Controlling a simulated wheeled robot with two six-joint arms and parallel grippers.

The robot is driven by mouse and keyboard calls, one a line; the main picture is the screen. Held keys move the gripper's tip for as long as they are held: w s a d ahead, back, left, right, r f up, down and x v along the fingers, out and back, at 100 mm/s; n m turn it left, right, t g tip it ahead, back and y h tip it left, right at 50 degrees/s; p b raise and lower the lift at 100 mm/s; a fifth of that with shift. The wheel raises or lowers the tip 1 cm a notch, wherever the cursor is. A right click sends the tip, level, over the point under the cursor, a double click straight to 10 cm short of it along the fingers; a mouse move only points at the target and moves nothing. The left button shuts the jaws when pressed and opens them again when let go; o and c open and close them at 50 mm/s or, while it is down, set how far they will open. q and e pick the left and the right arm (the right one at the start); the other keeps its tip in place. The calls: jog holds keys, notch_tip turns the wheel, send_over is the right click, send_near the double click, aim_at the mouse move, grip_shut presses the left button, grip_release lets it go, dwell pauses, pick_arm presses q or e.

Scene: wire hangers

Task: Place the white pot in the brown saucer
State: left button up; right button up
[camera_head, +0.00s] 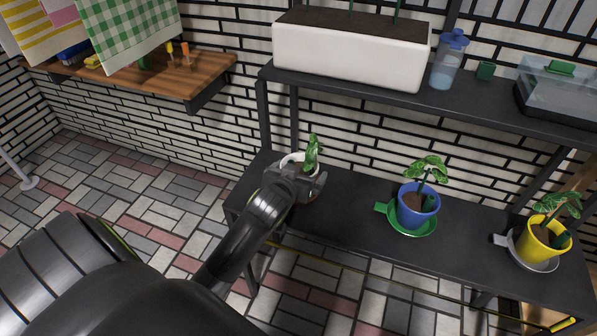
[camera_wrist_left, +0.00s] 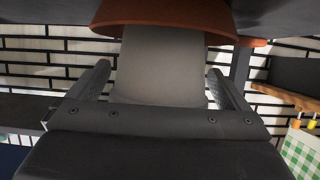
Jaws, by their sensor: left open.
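The white pot (camera_head: 287,161) with a green plant is at the left end of the lower black shelf in the head view. In the left wrist view, which looks upside down, the pot (camera_wrist_left: 162,65) is a pale shape between my fingers. Its base meets the brown saucer (camera_wrist_left: 110,15), and it appears to sit upright inside the rim. My left gripper (camera_head: 300,183) is around the pot, open, with gaps between the fingers (camera_wrist_left: 160,80) and the pot's sides. In the head view my gripper hides most of the pot and saucer.
A blue pot (camera_head: 407,203) on a green saucer (camera_head: 423,229) and a yellow pot (camera_head: 537,247) on a grey saucer (camera_head: 547,266) stand to the right. The upper shelf (camera_head: 437,102) carries a white planter (camera_head: 345,57). Bare shelf (camera_head: 350,200) lies between the white and blue pots.

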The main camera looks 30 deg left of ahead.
pick_arm(q)
jog(key=shift+r, duration=0.2)
jog(key=shift+s+d+r, duration=0.1)
jog(key=shift+s+r, duration=0.05)
jog(key=shift+s, duration=0.2)
jog(key=p+v, duration=0.2)
jog(key=v, duration=0.9)
pick_arm(e)
jog(key=f, duration=0.1)
jog(key=s+f, duration=0.1)
jog(key=f, duration=0.1)
jog(key=s+d+f, duration=0.1)
jog(key=shift+d+f, duration=0.1)
jog(key=shift+f, duration=0.2)
pick_arm(q)
jog(key=shift+s, duration=0.1)
